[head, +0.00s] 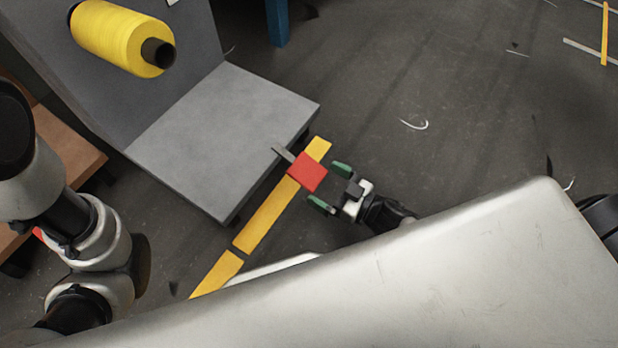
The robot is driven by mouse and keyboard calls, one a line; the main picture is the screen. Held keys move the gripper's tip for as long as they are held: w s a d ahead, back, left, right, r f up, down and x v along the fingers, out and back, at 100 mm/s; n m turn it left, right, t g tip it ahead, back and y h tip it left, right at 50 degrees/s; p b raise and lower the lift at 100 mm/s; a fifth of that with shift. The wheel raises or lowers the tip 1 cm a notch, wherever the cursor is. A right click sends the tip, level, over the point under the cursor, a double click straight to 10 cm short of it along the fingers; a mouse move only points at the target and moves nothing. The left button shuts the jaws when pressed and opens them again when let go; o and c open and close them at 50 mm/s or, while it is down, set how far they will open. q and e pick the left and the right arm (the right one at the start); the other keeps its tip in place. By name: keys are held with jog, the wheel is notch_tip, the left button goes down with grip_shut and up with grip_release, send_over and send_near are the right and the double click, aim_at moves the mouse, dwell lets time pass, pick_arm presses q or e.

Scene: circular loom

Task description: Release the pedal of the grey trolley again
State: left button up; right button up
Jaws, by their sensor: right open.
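The grey trolley (225,130) stands at the upper left, with a flat base plate and an upright panel. Its red pedal (307,173) sticks out on a short grey bar (282,152) from the plate's right edge, above a yellow floor strip. My right gripper (329,186) is open just to the right of the pedal, with its green-tipped fingers pointing at it. The fingertips look close to the pedal; I cannot tell whether they touch it. My left arm shows at the left edge, but its gripper is not visible.
A yellow yarn spool (115,36) sits on the trolley's upright panel. A blue post (277,22) stands at the top. A brown wooden surface (85,150) lies at the left. The dark floor (450,110) right of the trolley is mostly clear, with thread scraps.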

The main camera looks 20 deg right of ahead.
aim_at(310, 176)
jog(key=b+x, duration=0.1)
jog(key=x, duration=0.3)
jog(key=shift+a+f+b, duration=0.1)
jog(key=shift+f+b, duration=0.05)
jog(key=shift+b, duration=0.2)
jog(key=shift+w+a, duration=0.3)
jog(key=shift+w, duration=0.15)
